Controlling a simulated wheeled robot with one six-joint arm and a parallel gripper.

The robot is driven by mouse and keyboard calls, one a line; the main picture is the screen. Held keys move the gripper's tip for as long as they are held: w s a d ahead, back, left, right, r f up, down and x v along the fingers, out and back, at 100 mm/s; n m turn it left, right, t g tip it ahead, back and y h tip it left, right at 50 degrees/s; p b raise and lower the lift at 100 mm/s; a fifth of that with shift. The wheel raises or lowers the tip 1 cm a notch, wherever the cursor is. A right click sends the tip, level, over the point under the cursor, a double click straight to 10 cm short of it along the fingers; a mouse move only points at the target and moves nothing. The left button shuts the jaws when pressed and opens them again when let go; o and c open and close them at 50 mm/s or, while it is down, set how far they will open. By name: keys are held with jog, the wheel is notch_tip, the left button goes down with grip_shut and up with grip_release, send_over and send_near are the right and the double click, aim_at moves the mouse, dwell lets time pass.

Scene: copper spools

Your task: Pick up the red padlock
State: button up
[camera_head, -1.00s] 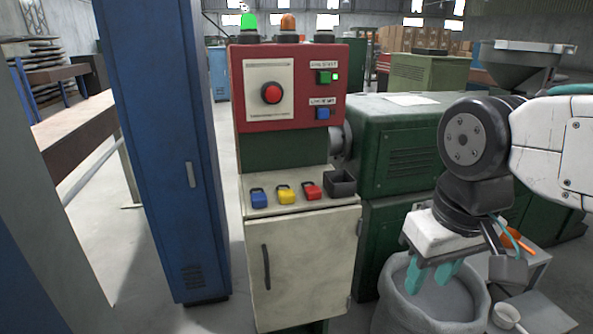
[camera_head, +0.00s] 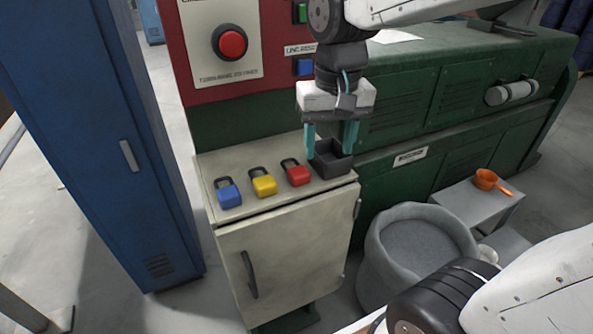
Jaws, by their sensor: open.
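The red padlock (camera_head: 298,174) lies on the cream cabinet top (camera_head: 235,166), with its dark shackle toward the back. A yellow padlock (camera_head: 264,184) and a blue padlock (camera_head: 228,194) lie in a row to its left. My gripper (camera_head: 330,140) points down, with its two teal fingers apart and nothing between them. It hangs to the right of the red padlock, above or just behind a dark open box (camera_head: 332,160). I cannot tell the exact gap between the fingers and the box.
A red panel with a red button (camera_head: 231,43) rises behind the cabinet. A tall blue locker (camera_head: 85,140) stands at left. The green machine (camera_head: 470,100) is behind at right.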

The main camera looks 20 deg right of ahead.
jog(key=m, duration=0.2)
send_over(294, 169)
jog(key=w, duration=0.2)
notch_tip(294, 169, down, 4)
jog(key=shift+g, duration=0.3)
jog(key=f, duration=0.7)
jog(key=shift+s+d+f, duration=0.25)
jog(key=shift+d+f, duration=0.05)
jog(key=shift+d, duration=0.05)
jog(key=shift+c, duration=0.3)
jog(key=c, duration=0.8)
